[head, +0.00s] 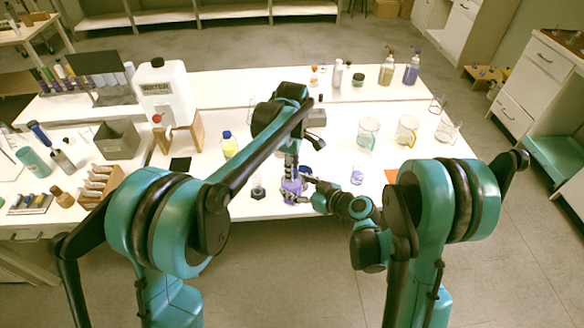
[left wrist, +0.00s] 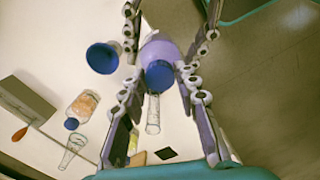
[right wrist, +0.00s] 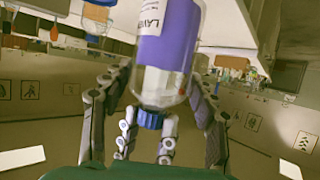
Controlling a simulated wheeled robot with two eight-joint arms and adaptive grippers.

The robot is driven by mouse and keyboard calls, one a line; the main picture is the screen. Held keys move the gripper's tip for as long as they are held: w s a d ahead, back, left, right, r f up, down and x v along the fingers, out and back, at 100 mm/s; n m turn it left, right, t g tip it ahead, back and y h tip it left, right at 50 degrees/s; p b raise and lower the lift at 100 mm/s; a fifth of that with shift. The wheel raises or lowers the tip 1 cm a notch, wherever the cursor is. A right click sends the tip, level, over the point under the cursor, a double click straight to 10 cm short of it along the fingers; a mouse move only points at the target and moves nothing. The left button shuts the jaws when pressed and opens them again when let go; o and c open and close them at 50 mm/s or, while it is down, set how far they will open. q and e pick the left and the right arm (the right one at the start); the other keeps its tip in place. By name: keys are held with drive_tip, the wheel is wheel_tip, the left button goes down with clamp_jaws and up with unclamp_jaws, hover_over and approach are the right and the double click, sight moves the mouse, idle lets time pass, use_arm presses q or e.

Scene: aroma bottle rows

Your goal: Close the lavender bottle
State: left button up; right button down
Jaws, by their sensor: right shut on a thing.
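The lavender bottle (head: 291,186) stands near the front middle of the table. The right wrist view shows its clear body and purple label (right wrist: 168,40). A ridged blue cap (right wrist: 150,118) is at its mouth; I cannot tell how tightly it sits. My right gripper (head: 312,190) comes in from the right and is shut on the bottle's body. My left gripper (head: 291,172) points down from above. Its fingertips are on either side of the blue cap (left wrist: 159,74), with a small gap visible, so it looks open.
Glass mugs (head: 368,133) stand at the back right. A white water canister (head: 165,88) is at the back left.

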use_arm(q)
clamp_jaws()
drive_tip(key=m, duration=2.5)
drive_tip(key=shift+w, duration=0.1)
drive_tip(key=o, duration=1)
unclamp_jaws()
drive_tip(key=shift+r, duration=2.2)
